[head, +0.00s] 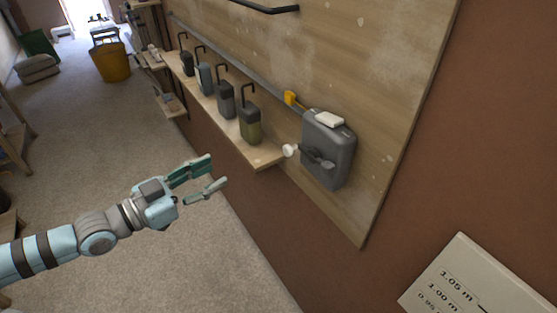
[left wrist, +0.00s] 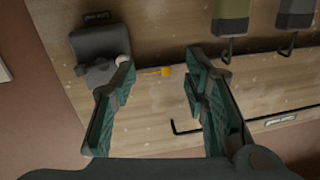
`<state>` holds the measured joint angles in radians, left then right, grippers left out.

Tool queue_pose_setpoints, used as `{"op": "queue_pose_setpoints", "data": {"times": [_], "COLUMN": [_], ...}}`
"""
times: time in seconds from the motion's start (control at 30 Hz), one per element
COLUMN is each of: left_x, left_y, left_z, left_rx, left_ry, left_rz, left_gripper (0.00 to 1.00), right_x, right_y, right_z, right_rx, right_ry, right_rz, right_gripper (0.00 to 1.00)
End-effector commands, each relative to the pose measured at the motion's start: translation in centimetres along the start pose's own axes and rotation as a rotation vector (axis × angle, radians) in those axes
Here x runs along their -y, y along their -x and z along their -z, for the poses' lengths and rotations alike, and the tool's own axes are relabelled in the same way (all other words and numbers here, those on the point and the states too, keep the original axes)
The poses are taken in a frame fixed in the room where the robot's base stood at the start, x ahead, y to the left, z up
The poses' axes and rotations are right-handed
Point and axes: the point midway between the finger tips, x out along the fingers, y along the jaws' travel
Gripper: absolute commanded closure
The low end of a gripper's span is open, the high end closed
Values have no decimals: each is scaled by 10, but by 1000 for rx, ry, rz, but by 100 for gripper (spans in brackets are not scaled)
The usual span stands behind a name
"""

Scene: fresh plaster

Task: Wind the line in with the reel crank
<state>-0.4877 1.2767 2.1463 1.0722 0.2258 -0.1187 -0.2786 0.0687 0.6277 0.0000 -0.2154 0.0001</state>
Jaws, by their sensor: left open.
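The reel is a dark grey box (head: 336,145) mounted on the wooden wall board. Its dark crank (head: 318,159) is on the front, with a pale round knob (head: 289,150) pointing left. A yellow piece (head: 291,99) sits at the reel's upper left. My left gripper (head: 219,172) is open and empty, left of the knob and apart from it in the head view. In the left wrist view the reel (left wrist: 100,42) is upside down, and the knob (left wrist: 122,60) shows beside one fingertip of the gripper (left wrist: 158,70). The line itself I cannot make out clearly. My right gripper is not in view.
A wooden shelf (head: 266,159) left of the reel has several dark canisters (head: 226,98) with hooks above them. A height sign (head: 470,280) is at lower right. A yellow bucket (head: 110,62) stands far back. The carpet below my left arm is clear.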

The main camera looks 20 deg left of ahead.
Motion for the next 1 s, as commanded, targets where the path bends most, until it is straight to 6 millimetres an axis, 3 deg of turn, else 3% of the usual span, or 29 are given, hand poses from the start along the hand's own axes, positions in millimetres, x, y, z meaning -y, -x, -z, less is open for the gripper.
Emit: {"op": "queue_pose_setpoints", "data": {"times": [0.03, 0.13, 0.3, 0.4, 0.6, 0.8, 1.0], "left_x": [-22, -41, -37, -50, -51, -58, -61], "left_y": [-3, -6, -21, -36, -72, -120, -145], "left_z": [13, 30, 28, 34, 42, 43, 41], "left_rx": [-20, -41, -42, -63, -57, -50, -44], "left_ry": [13, 37, 42, 44, 45, 44, 40], "left_rz": [-62, -110, -80, -128, -120, -123, -122], "left_gripper": [59, 59, 59, 59, 59, 59, 59], "right_x": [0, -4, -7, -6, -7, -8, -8], "right_y": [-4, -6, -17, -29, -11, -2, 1], "right_z": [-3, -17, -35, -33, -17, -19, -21], "right_rx": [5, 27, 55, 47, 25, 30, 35], "right_ry": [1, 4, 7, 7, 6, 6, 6], "right_rz": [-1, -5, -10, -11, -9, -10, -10], "right_gripper": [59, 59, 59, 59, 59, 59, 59]}}
